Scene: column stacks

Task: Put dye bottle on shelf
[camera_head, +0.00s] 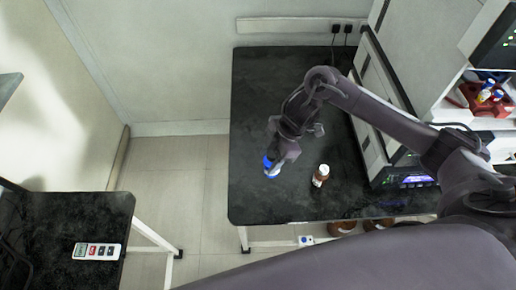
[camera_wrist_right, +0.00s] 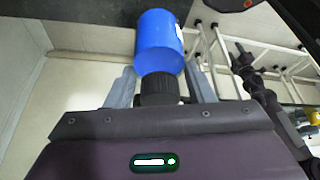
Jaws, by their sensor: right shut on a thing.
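A blue bottle (camera_wrist_right: 160,42) with a black cap (camera_wrist_right: 160,89) is between the fingers of my right gripper (camera_wrist_right: 160,85) in the right wrist view. The gripper is shut on it around the cap end. In the head view my right gripper (camera_head: 274,160) points down near the left edge of the black table, with the blue bottle (camera_head: 271,168) at its tip. I cannot tell which bottle is the dye bottle by a label. A shelf (camera_head: 497,111) at the right holds small bottles and a red item. My left gripper is not in view.
A brown bottle with a white cap (camera_head: 320,175) stands on the black table (camera_head: 255,205), right of the blue bottle. Lab machines (camera_head: 375,110) line the table's right side. A small device (camera_head: 97,251) lies on a separate dark table (camera_head: 60,220) at lower left.

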